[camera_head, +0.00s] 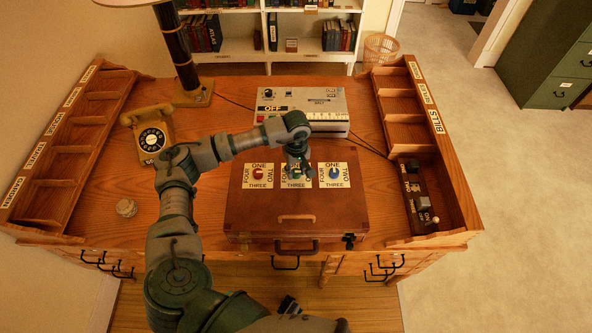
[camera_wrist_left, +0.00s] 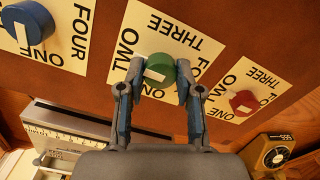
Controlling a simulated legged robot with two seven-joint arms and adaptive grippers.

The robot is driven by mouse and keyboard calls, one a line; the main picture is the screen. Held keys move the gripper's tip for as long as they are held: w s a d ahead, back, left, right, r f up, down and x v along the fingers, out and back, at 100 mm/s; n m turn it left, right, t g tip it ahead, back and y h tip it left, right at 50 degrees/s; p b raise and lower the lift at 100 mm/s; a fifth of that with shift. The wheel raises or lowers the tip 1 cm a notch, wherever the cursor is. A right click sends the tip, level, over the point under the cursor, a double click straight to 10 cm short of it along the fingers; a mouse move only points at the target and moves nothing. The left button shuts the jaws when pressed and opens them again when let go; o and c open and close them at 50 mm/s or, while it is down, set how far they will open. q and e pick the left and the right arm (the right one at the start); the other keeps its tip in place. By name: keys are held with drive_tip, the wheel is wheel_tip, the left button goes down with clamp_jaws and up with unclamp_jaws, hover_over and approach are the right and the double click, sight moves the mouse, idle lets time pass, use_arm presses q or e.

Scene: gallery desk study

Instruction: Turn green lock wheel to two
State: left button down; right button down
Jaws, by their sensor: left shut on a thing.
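The green lock wheel (camera_wrist_left: 161,68) is the middle one of three on the lid of a brown wooden case (camera_head: 260,207). It has a white mark and sits on a white card (camera_wrist_left: 190,46) lettered ONE, TWO, THREE, FOUR. In the wrist view the mark is on the wheel's lower side, towards ONE. My left gripper (camera_wrist_left: 155,84) is shut on the wheel, one finger on each side; the right finger hides part of FOUR. In the head view my left gripper (camera_head: 297,165) reaches down over the wheel and partly hides it.
A red wheel (camera_head: 258,173) and a blue wheel (camera_head: 333,174) flank the green one closely. Behind the case stands a grey device (camera_head: 325,98). A yellow telephone (camera_head: 151,137) and a lamp base (camera_head: 193,94) are at left. Wooden pigeonholes (camera_head: 405,105) edge the desk.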

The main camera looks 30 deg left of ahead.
sight(296, 171)
use_arm(q)
drive_tip(key=c, duration=0.8)
unclamp_jaws()
drive_tip(key=shift+w+f, duration=0.1)
drive_tip(key=shift+o, duration=0.2)
drive_tip(key=shift+r, duration=0.3)
wheel_tip(296, 171, up, 11)
drive_tip(key=shift+r, duration=0.15)
